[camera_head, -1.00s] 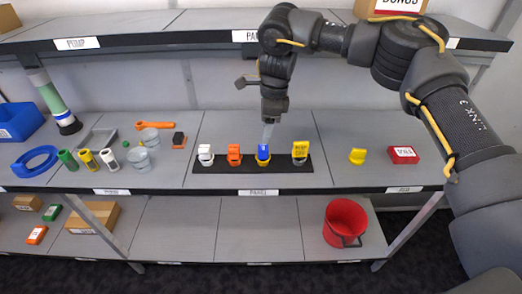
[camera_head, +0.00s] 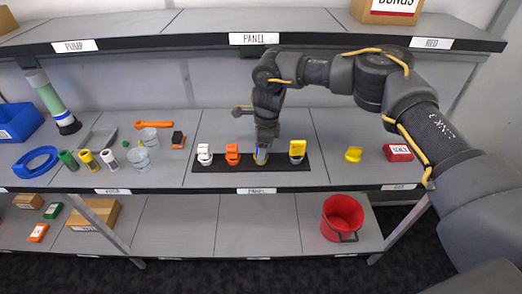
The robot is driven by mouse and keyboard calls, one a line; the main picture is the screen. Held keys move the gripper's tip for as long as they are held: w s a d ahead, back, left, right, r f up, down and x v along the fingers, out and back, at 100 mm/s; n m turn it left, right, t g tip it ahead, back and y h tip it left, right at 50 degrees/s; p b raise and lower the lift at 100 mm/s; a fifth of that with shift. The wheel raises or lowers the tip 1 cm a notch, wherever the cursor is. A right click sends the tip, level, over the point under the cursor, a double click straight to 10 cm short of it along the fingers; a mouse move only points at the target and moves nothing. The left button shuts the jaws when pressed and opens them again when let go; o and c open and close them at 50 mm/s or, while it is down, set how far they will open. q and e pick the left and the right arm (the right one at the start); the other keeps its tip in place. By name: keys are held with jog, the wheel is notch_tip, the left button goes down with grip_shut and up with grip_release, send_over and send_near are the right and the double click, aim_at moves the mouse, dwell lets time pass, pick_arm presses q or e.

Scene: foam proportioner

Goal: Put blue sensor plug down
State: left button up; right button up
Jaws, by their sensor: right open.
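The blue sensor plug (camera_head: 261,155) sits in its place on the black panel strip (camera_head: 213,179), between an orange plug (camera_head: 232,154) and a yellow plug (camera_head: 297,150). A yellow ring shows at its base. My right gripper (camera_head: 265,144) points down right over the blue plug, with its fingers around or just in front of its top, and hides much of it. The jaws are open. My left gripper is not in view.
A white plug (camera_head: 204,154) stands at the strip's left end. A yellow piece (camera_head: 354,154) and a red box (camera_head: 398,152) lie to the right. The upper shelf edge (camera_head: 200,46) runs close above my arm. A red bucket (camera_head: 342,217) stands on the lower shelf.

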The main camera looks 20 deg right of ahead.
jog(key=c, duration=1.1)
jog(key=shift+o, duration=0.2)
